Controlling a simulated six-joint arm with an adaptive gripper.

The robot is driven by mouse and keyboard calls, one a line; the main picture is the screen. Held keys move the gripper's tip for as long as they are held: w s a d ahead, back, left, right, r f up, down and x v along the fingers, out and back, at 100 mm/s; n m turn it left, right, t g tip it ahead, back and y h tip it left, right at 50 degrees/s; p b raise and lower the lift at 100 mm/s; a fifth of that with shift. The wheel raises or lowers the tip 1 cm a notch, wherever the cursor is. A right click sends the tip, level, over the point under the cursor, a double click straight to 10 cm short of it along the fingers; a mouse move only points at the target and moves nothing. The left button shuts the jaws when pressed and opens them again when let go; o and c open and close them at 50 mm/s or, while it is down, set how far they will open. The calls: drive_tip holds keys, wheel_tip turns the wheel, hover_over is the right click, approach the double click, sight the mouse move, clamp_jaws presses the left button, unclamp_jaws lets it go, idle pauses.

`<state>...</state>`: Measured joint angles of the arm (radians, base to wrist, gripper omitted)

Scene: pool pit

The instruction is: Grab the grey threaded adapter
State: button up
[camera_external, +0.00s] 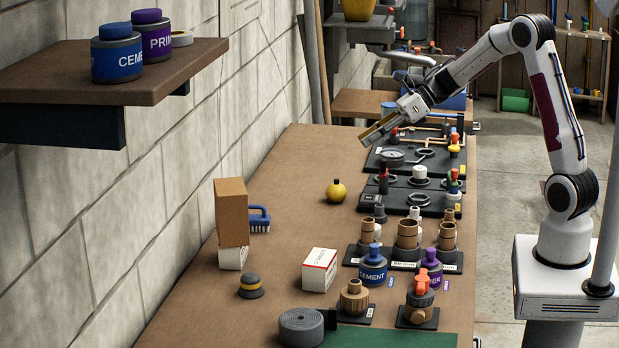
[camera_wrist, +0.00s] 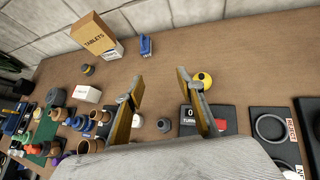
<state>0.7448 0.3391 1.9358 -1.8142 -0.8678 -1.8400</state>
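A small grey cylindrical piece (camera_wrist: 164,124), which looks like the grey threaded adapter, stands on the brown bench in the wrist view. It shows between my fingers, nearer the gripper body. In the external view, a small grey piece (camera_external: 379,212) stands by the front left of the black trays; its thread is too small to make out. My gripper (camera_external: 367,137) is raised above the bench's far part, tilted down to the left. In the wrist view, my gripper (camera_wrist: 160,86) has its fingers wide apart with nothing held between them.
Black trays (camera_external: 400,193) with fittings line the bench's right side. A yellow round object (camera_external: 336,190) stands left of them. Brown pipe pieces (camera_external: 407,232), a cement can (camera_external: 372,265) and a white box (camera_external: 319,270) stand nearer. The bench's left middle is clear.

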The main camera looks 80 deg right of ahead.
sight(380, 205)
drive_tip(key=s+f+n+g+y, duration=0.1)
drive_tip(key=s+f+n+y, duration=0.1)
drive_tip(key=s+f, duration=0.1)
drive_tip(key=s+f+n+g+y, duration=0.1)
drive_tip(key=s+f+n, duration=0.2)
drive_tip(key=f, duration=0.1)
drive_tip(key=s+d+f+n+g+y, duration=0.1)
drive_tip(key=s+f+n+y, duration=0.1)
drive_tip(key=s+f, duration=0.2)
drive_tip(key=shift+s+f+n+y, duration=0.1)
drive_tip(key=shift+f+n+y, duration=0.2)
drive_tip(key=shift+n, duration=0.1)
drive_tip(key=shift+d+f, duration=0.1)
drive_tip(key=shift+f, duration=0.2)
drive_tip(key=shift+w+d+f+t+y, duration=0.35)
drive_tip(key=shift+w+f+t+y, duration=0.05)
drive_tip(key=shift+t, duration=0.3)
drive_tip(key=shift+x, duration=1.3)
drive_tip(key=shift+x, duration=2.6)
drive_tip(key=shift+s+f, duration=0.15)
drive_tip(key=shift+f, duration=0.05)
